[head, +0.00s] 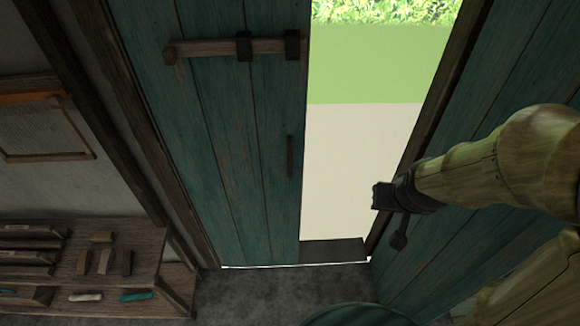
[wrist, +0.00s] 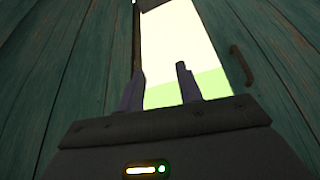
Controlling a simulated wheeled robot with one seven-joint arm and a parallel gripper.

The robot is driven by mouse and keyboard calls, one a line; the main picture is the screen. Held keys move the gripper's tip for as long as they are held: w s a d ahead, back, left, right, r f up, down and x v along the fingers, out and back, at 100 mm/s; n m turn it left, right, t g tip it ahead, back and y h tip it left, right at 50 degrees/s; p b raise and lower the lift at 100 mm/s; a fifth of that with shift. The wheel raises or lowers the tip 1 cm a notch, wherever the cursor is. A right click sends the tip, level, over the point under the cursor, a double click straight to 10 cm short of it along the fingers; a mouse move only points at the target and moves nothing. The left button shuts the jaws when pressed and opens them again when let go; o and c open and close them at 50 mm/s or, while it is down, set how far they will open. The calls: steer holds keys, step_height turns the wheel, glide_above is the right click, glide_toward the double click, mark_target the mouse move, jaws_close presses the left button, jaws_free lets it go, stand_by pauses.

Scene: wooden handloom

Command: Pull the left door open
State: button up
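The left door (head: 225,140) is made of teal planks and stands at the left of the bright doorway in the head view. Its dark vertical handle (head: 290,156) is near the door's right edge. My gripper (head: 376,196) is to the right of that handle and apart from it, in front of the doorway's right side. The wrist view appears turned over; there a handle (wrist: 242,65), seemingly the left door's, shows on the right-hand planks. The two fingers (wrist: 160,88) stand apart with nothing between them but the bright opening.
A second teal door (head: 505,120) stands at the right, behind my arm. A wooden latch bar (head: 215,48) crosses the left door's upper part. A low wooden shelf (head: 135,250) with several small items stands at lower left. The doorway gap (head: 350,160) is clear, with a dark sill (head: 334,250).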

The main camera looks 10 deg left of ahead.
mark_target(291, 160)
steer(key=w+a+f+n+t+y+b, duration=0.2)
steer(key=a+f+t+b, duration=0.3)
steer(key=b, duration=1)
steer(key=w+a+f+n+t+y+b, duration=0.2)
steer(key=w+a+f+t+y+b, duration=0.3)
steer(key=a+f+b, duration=0.5)
steer(key=a+t+b, duration=0.1)
steer(key=a+b, duration=0.3)
steer(key=b, duration=0.2)
steer(key=shift+a, duration=0.2)
steer(key=shift+w, duration=0.15)
steer(key=p+x, duration=0.3)
steer(key=x, duration=0.2)
steer(key=p+x, duration=0.3)
steer(key=x, duration=0.3)
steer(key=p+x, duration=0.4)
steer(key=x, duration=0.2)
steer(key=shift+a+r, duration=0.25)
